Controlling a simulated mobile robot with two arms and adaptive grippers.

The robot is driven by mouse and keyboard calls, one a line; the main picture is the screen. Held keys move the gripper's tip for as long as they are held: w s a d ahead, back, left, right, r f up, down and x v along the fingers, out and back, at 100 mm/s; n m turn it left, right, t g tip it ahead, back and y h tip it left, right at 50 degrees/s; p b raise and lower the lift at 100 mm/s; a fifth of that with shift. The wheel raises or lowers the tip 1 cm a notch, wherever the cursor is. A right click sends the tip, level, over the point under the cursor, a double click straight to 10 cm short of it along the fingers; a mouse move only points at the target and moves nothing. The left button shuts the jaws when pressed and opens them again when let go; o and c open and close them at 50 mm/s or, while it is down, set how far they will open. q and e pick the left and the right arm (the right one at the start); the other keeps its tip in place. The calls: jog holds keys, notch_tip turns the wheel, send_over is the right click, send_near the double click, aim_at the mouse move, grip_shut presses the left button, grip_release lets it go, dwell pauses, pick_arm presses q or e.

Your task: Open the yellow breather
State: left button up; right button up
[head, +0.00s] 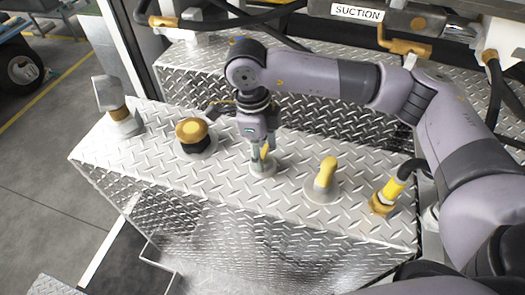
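My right gripper (263,160) points down at a small fitting on a round grey base (263,170) on the metal box top. A bit of yellow (265,151) shows between its fingers; the fingers hide most of this fitting. I cannot tell whether they press on it. A yellow handle-shaped fitting (326,172) stands on a similar round base to the right of the gripper. A gold-yellow mushroom-shaped cap (191,130) on a dark neck stands to the left. Which of these is the breather is not labelled. My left gripper is out of view.
The diamond-plate box (150,165) also carries a grey-topped fitting (112,105) at the left and a yellow hose connector (392,190) at the right. Pipes, brass valves and a SUCTION sign (358,13) are above. Open floor (40,170) is at the left.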

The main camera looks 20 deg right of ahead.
jog(key=o, duration=0.5)
